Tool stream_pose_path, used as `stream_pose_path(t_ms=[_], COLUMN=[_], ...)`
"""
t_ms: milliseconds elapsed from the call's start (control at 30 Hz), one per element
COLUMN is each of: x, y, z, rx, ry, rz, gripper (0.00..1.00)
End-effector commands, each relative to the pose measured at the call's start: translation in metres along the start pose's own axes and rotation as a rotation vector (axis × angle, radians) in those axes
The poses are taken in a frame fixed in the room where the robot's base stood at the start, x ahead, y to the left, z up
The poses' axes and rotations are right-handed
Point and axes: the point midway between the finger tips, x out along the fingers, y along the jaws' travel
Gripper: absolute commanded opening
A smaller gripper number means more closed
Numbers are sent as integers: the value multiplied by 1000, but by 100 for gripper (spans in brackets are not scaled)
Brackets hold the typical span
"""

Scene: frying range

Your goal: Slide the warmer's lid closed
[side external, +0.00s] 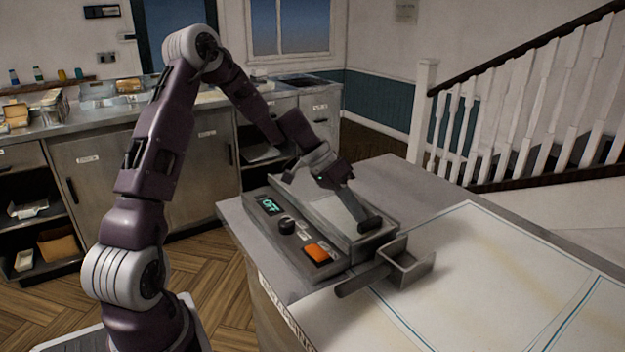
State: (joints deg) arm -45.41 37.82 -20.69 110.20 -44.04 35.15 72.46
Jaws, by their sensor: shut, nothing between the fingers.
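The warmer (277,241) is a grey metal box on the worktop, with a lit display reading OFF, a dark knob and an orange switch on its front panel. A pale flat surface on its top (335,205) looks like the lid, but I cannot tell how far it is slid. My gripper (369,225) is shut and empty, pointing down at the right end of the warmer's top. Its fingertips are at or just above the end edge; contact is unclear. My gripper and wrist hide part of the top.
A small open metal pan (412,268) with a dark handle (362,280) sits close to the warmer's right end. A steel counter (110,118) with clutter stands behind.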

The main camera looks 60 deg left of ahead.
Motion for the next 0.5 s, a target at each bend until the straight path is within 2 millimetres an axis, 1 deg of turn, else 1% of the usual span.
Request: stream_pose_path(t_ms=[33, 133, 200, 267, 367, 400, 500], x=[3, 3, 0, -5, -19, -33, -64], y=[8, 8, 2, -9, -36, -36, -36], z=[0, 0, 0, -1, 0, -1, -1], rx=[7, 8, 6, 4, 0, 2, 2], ry=[-7, -7, -5, -3, 1, 3, 3], rz=[19, 21, 20, 15, 6, 3, 0], gripper=[0, 0, 0, 0, 0, 0, 0])
